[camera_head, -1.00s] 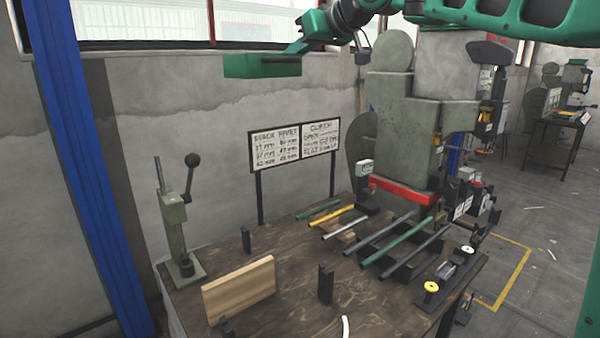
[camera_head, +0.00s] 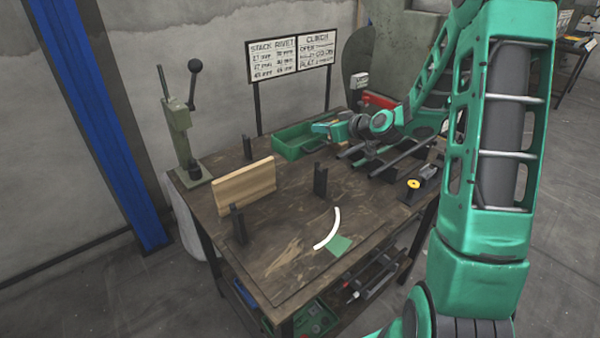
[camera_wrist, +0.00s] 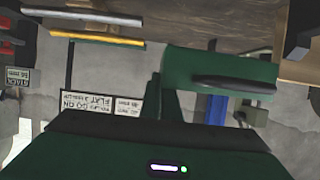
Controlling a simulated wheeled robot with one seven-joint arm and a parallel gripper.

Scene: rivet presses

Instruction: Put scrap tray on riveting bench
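The scrap tray is a green open box (camera_head: 292,150) at the back of the brown riveting bench (camera_head: 270,230) in the head view, below the sign. My gripper (camera_head: 326,128) is at the tray's right end and appears shut on its rim. In the wrist view, the tray's green wall with a dark bar (camera_wrist: 218,65) lies against the fingers (camera_wrist: 160,90). I cannot tell whether the tray's underside touches the bench top. The finger contact is partly hidden.
A hand-lever press (camera_head: 182,135), a wooden block (camera_head: 245,186) and black upright brackets (camera_head: 320,180) stand on the bench. Metal rods (camera_head: 385,155) lie right of the tray. A white curved strip (camera_head: 328,230) lies near the front. The bench's front left is fairly clear.

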